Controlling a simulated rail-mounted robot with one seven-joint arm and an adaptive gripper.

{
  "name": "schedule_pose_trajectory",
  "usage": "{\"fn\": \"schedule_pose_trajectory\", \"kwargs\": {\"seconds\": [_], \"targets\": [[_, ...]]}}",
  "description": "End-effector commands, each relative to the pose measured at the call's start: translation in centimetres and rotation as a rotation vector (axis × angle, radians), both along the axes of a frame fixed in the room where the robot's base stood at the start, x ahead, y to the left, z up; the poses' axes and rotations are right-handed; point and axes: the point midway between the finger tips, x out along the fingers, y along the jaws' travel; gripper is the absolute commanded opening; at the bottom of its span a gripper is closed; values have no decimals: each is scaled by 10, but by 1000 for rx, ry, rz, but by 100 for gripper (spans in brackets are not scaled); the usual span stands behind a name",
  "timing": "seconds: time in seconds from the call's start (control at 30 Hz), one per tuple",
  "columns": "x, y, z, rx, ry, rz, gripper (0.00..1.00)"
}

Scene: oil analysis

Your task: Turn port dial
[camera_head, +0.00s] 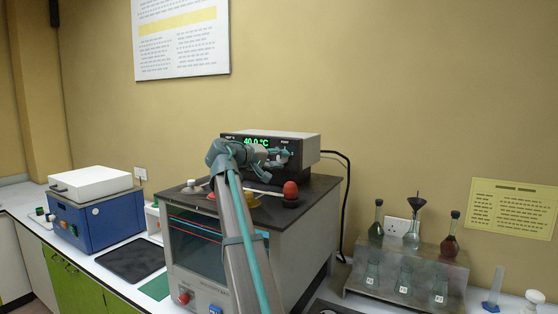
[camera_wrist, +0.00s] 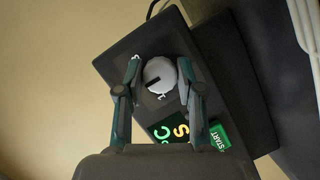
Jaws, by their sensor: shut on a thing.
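The port dial (camera_wrist: 159,73) is a round light-grey knob with a dark pointer slot, on the dark front panel of the control box (camera_head: 300,143). In the wrist view my gripper (camera_wrist: 158,78) has one finger on each side of the dial and is shut on it. In the head view my gripper (camera_head: 281,157) is at the right part of the box's front and hides the dial. The green display (camera_head: 256,142) reads about 40.0 °C. In the wrist view, lit digits (camera_wrist: 181,130) and a green START button (camera_wrist: 219,137) are beside the right finger.
The box stands on a large grey bath (camera_head: 300,238) with a dark top. A red ball-shaped knob (camera_head: 290,189) and a white knob (camera_head: 191,184) are on that top. A blue device (camera_head: 100,218) stands left. A rack (camera_head: 402,273) with several flasks stands right.

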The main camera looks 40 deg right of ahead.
Motion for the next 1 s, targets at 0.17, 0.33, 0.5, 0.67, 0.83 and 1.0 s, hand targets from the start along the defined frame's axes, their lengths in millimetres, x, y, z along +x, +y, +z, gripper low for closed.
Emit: {"fn": "schedule_pose_trajectory", "kwargs": {"seconds": [0.17,0.33,0.5,0.67,0.83,1.0], "targets": [[0,0,0,-1,-1,2,2],[0,0,0,-1,-1,2,57],[0,0,0,0,-1,1,61],[0,0,0,0,-1,1,61],[0,11,2,-1,-2,2,61],[-1,37,7,-1,-2,4,61]]}}
